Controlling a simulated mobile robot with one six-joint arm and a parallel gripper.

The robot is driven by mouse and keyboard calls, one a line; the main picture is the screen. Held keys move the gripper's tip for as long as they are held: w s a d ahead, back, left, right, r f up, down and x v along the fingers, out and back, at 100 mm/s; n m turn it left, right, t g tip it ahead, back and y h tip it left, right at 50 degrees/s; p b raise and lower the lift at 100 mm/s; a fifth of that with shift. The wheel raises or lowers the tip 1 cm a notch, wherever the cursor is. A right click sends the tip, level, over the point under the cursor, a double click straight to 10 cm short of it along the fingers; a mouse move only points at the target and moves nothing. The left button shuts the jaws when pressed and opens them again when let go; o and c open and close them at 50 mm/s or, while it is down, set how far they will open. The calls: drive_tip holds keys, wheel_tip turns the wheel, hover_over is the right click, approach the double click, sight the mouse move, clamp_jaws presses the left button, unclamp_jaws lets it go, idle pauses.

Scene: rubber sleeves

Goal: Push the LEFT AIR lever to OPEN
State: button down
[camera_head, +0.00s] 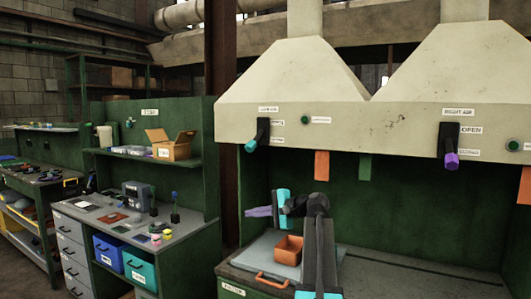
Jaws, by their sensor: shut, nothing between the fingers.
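The LEFT AIR lever (261,136) is on the front of the left hood, under the LEFT AIR label (268,109). It has a dark body and a teal tip that points down, level with the lower label on its right; the small OPEN label (278,122) is higher up. My gripper (257,211) has purple fingers that are shut and empty. It points left in front of the green booth, below the lever and apart from it.
The RIGHT AIR lever (451,147) with a purple tip hangs on the right hood. Orange (322,165) and green (365,167) tags hang under the hood edge. An orange bin (288,250) stands on the bench below my gripper. A rusty post (222,100) rises to the left.

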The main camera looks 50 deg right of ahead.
drive_tip(key=s+d+r+m+t, duration=0.1)
drive_tip(key=s+d+r, duration=0.15)
drive_tip(key=r, duration=0.45)
drive_tip(key=s+d+r+t, duration=0.1)
drive_tip(key=s+d+r, duration=0.1)
drive_tip(key=s+r, duration=0.3)
drive_tip(key=t+h, duration=0.1)
approach(256, 139)
drive_tip(key=s+d+f, duration=0.1)
drive_tip(key=s+f, duration=0.2)
drive_tip(key=shift+s+d+f, duration=0.1)
drive_tip(key=shift+s+d, duration=0.05)
drive_tip(key=shift+s, duration=0.05)
drive_tip(key=w+a+p, duration=0.1)
drive_tip(key=w+p, duration=0.1)
drive_tip(key=w, duration=0.8)
drive_tip(key=shift+f, duration=0.25)
drive_tip(key=shift+s, duration=0.1)
